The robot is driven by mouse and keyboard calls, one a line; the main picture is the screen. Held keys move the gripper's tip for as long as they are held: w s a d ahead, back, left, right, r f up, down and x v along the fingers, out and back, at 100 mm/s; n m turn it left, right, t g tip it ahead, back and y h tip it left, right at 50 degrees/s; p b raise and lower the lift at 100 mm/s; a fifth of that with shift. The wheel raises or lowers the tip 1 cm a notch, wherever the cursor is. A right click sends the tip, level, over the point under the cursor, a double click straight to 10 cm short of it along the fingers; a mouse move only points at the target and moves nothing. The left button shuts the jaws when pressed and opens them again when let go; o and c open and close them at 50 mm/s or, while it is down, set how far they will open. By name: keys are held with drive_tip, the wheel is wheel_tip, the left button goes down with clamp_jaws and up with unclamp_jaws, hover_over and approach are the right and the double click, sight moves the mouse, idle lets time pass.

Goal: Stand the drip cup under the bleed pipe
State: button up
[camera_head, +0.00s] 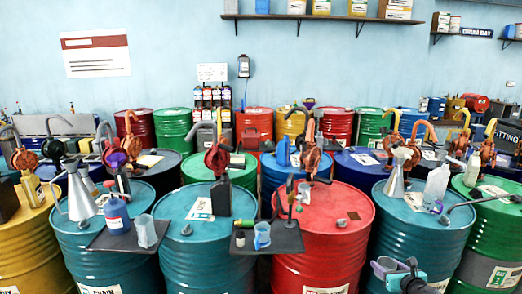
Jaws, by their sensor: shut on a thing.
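My gripper (399,269), dark, is low at the right, in front of a blue drum. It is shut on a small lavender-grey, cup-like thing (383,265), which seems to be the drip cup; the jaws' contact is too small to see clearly. A thin dark upright pipe (290,203) at the left edge of the red drum (325,235) may be the bleed pipe. It is well to the left of my gripper. A dark tray (290,239) lies below it, with a blue cup (262,236) and a small dark bottle (240,238) on it.
Another dark tray (104,241) at the left holds a blue bottle (116,214) and a clear cup (146,231). Metal funnels (395,182) and hand pumps (217,159) stand on the drum tops. Drums stand close together, with little room between them.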

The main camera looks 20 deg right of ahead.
drive_tip(key=w+a+n+y+b, duration=0.35)
drive_tip(key=w+a, duration=0.55)
drive_tip(key=a, duration=0.6)
drive_tip(key=w+a+n+y+b, duration=0.2)
drive_tip(key=w+a+n+y, duration=0.25)
drive_tip(key=w+a, duration=0.75)
drive_tip(key=s+a+n+g+y+b, duration=0.1)
drive_tip(key=s+a+n+g+y, duration=0.1)
drive_tip(key=a, duration=1.1)
drive_tip(key=s+a+n+g+y+b, duration=0.1)
drive_tip(key=s+a+n+g+y, duration=0.2)
drive_tip(key=a, duration=0.9)
drive_tip(key=shift+s+a+r+n+y, duration=0.35)
drive_tip(key=shift+s+n+y, duration=0.55)
drive_tip(key=shift+y, duration=0.3)
